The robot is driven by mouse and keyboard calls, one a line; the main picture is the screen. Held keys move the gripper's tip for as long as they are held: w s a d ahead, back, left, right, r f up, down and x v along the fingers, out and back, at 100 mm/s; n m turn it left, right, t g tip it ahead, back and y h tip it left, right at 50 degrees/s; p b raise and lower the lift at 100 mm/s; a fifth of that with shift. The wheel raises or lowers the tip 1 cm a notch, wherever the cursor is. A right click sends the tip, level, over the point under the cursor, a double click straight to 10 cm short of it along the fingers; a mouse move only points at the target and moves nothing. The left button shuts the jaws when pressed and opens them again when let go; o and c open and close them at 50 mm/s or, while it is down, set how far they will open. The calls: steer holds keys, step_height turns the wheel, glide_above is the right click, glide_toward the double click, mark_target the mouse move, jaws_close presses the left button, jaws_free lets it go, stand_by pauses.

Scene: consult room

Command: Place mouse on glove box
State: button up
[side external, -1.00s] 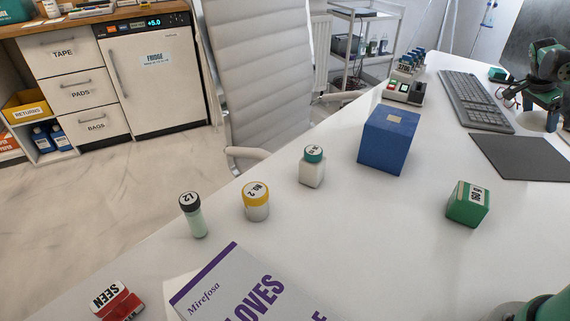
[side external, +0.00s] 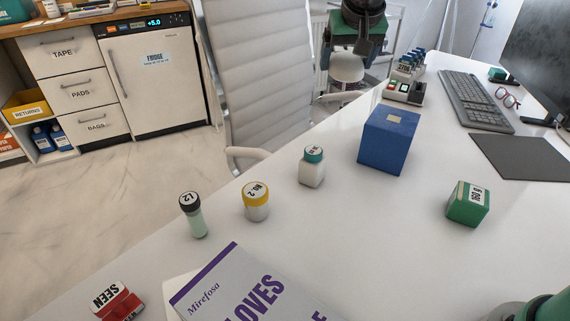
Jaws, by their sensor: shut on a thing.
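The glove box (side external: 235,290) is white with purple lettering and a purple edge stripe. My gripper (side external: 362,22) is at the top edge of the view, dark with green parts, high up and far from the glove box. It is shut on the mouse, whose dark outline I cannot separate from the gripper. No mouse shows on the dark mouse pad (side external: 520,157) at the right.
A blue cube (side external: 388,140), a green box (side external: 468,204), a white bottle (side external: 312,168), a yellow-capped jar (side external: 256,203) and a black-capped vial (side external: 193,215) stand on the desk. A red-and-white block (side external: 116,300) is left of the glove box. A keyboard (side external: 476,100) lies at the back.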

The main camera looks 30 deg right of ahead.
steer(key=s+a+r+n+y, duration=0.2)
steer(key=s+a+n, duration=0.25)
steer(key=a, duration=0.55)
steer(key=r+n+g+y, duration=0.15)
steer(key=n+y, duration=0.35)
steer(key=n, duration=0.6)
glide_above(256, 318)
steer(key=s+d, duration=0.1)
step_height(256, 318, down, 19)
steer(key=shift+d+f, duration=0.15)
steer(key=shift+f, duration=0.05)
steer(key=o, duration=1.4)
steer(key=shift+f, duration=0.1)
